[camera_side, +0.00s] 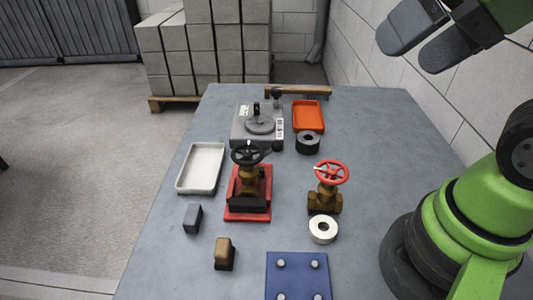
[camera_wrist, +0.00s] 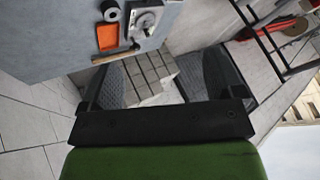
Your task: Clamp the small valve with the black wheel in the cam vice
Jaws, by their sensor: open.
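The small valve with the black wheel (camera_side: 246,153) has a brass body and stands upright at the red cam vice (camera_side: 231,214), near the table's middle. A dark jaw block sits in front of the valve's foot. I cannot tell whether the jaws press on the valve. My gripper (camera_side: 408,54) is open and empty, high above the table at the upper right, well away from the vice. In the wrist view my gripper (camera_wrist: 157,75) shows spread fingers with no object held between them. The vice and valve are not visible in that view.
A red-wheel valve (camera_side: 326,190) and white ring (camera_side: 322,230) stand right of the vice. Behind are a grey fixture (camera_side: 243,130), orange tray (camera_side: 308,115) and black ring (camera_side: 308,143). A white tray (camera_side: 201,168) and two small blocks lie left. A blue pegged plate (camera_side: 298,280) is in front.

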